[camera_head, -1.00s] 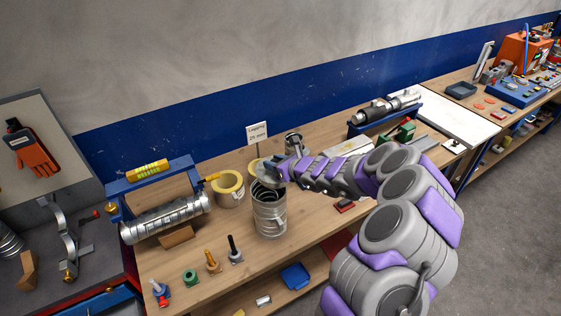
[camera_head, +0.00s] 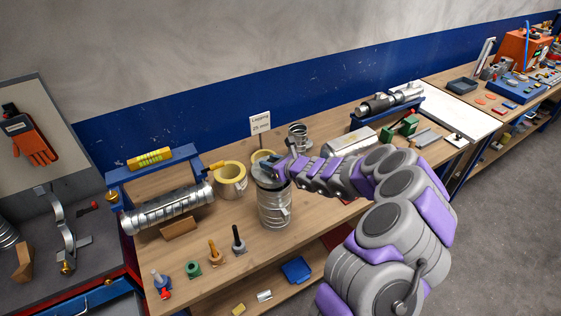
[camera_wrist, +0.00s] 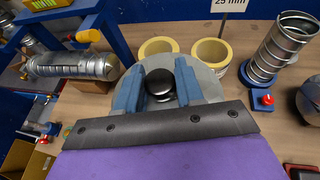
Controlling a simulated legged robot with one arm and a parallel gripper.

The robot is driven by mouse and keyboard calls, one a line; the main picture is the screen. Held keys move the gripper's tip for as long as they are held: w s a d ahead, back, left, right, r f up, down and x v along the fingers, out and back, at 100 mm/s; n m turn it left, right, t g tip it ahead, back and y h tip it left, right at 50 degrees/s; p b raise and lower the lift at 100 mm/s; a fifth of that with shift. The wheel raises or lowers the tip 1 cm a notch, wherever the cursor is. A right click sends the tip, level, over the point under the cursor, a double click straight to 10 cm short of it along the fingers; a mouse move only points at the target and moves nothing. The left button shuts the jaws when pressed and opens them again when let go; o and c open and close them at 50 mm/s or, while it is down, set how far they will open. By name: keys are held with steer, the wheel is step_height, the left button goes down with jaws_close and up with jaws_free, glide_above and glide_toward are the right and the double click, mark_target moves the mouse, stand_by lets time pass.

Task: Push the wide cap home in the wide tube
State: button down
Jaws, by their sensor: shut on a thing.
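The wide tube (camera_head: 274,212) is a ribbed metal spiral duct standing upright near the bench's front edge. The wide cap is a grey disc (camera_wrist: 213,84) with a black round knob (camera_wrist: 160,83). My gripper (camera_wrist: 159,84) has its two blue fingers on either side of the knob and is shut on it. In the head view my gripper (camera_head: 277,172) is at the tube's top, with the cap over the mouth. Fingers and cap hide most of the rim, so I cannot tell how deep or level the cap sits. The wrist view does not show the tube below the cap.
Two yellow lagging rings (camera_wrist: 211,52) stand behind the tube. A smaller spiral duct (camera_wrist: 284,42) stands to their right. A blue rack with a horizontal duct (camera_head: 168,210) is on the left. Several small plugs (camera_head: 214,251) line the bench's front left.

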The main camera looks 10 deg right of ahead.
steer(key=shift+a, duration=0.95)
steer(key=d+p, duration=0.1)
steer(key=d, duration=0.5)
steer(key=shift+a+p, duration=0.5)
steer(key=shift+a, duration=1.15)
steer(key=d, duration=0.4)
steer(key=shift+d, duration=0.15)
steer(key=a, duration=0.4)
steer(key=shift+a, duration=0.15)
steer(key=shift+d+b, duration=0.8)
steer(key=shift+d, duration=0.45)
steer(key=shift+a+f+b, duration=0.1)
steer(key=shift+a+b, duration=0.55)
steer(key=shift+a, duration=1.6)
steer(key=shift+d+b, duration=0.45)
steer(key=shift+d, duration=0.5)
steer(key=shift+a, duration=1.25)
steer(key=shift+d+p, duration=0.45)
steer(key=shift+d, duration=0.95)
steer(key=shift+a+p, duration=0.45)
steer(key=shift+a, duration=0.05)
steer(key=shift+d+p, duration=0.65)
steer(key=shift+d, duration=0.65)
steer(key=shift+a, duration=0.6)
